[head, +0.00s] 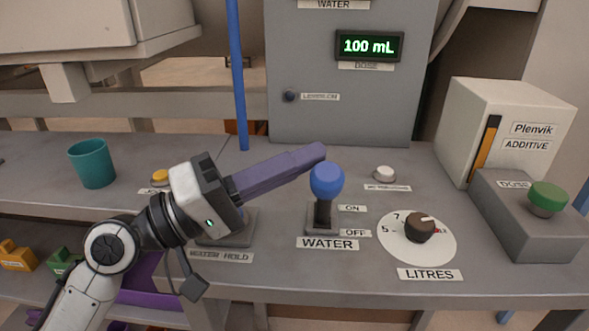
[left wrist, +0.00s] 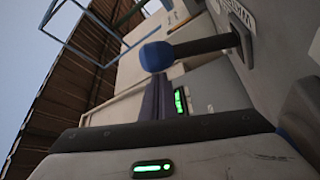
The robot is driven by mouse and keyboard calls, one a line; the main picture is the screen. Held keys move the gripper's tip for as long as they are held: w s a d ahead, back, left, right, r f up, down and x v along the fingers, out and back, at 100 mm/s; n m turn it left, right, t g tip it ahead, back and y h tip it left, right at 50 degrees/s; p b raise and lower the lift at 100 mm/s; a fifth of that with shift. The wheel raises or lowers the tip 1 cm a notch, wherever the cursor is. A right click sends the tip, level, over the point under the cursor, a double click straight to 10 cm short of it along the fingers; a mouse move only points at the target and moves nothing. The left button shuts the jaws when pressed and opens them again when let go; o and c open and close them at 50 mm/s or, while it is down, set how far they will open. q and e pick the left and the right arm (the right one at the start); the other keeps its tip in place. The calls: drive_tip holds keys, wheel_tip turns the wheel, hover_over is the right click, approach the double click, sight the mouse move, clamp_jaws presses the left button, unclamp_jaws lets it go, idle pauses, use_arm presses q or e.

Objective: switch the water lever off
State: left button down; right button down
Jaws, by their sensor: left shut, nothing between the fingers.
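The water lever has a blue ball knob (head: 326,179) on a dark stem (head: 323,213) rising from a slotted base. ON and OFF labels sit to the right of the base, ON farther back. The stem looks nearly upright in the head view; I cannot tell its exact setting. My left gripper (head: 317,153) is shut and empty, its purple fingers reaching in from the left with their tips just behind and above the knob. In the left wrist view the knob (left wrist: 157,56) is beside the fingertips (left wrist: 157,80); I cannot tell if they touch. My right gripper is out of view.
A grey cabinet (head: 300,120) behind shows 100 mL on its display (head: 369,46) and a dark lamp (head: 291,96). The LITRES dial (head: 420,228) and green DOSE button (head: 547,197) are at right. A teal cup (head: 93,163) and blue pole (head: 237,75) are left.

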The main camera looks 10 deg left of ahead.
use_arm(q)
drive_tip(key=shift+s+f, duration=0.2)
drive_tip(key=shift+s, duration=0.4)
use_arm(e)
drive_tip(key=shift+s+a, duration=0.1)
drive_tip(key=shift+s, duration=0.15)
use_arm(q)
drive_tip(key=shift+s, duration=0.15)
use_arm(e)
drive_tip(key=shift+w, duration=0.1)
use_arm(q)
drive_tip(key=w+a+r, duration=0.1)
drive_tip(key=w+r, duration=0.2)
drive_tip(key=w, duration=0.1)
drive_tip(key=b+v, duration=0.1)
drive_tip(key=v, duration=0.5)
drive_tip(key=f+b+v, duration=0.1)
drive_tip(key=v, duration=0.2)
drive_tip(key=shift+d+b, duration=0.15)
drive_tip(key=shift+b, duration=0.15)
drive_tip(key=shift+v, duration=0.75)
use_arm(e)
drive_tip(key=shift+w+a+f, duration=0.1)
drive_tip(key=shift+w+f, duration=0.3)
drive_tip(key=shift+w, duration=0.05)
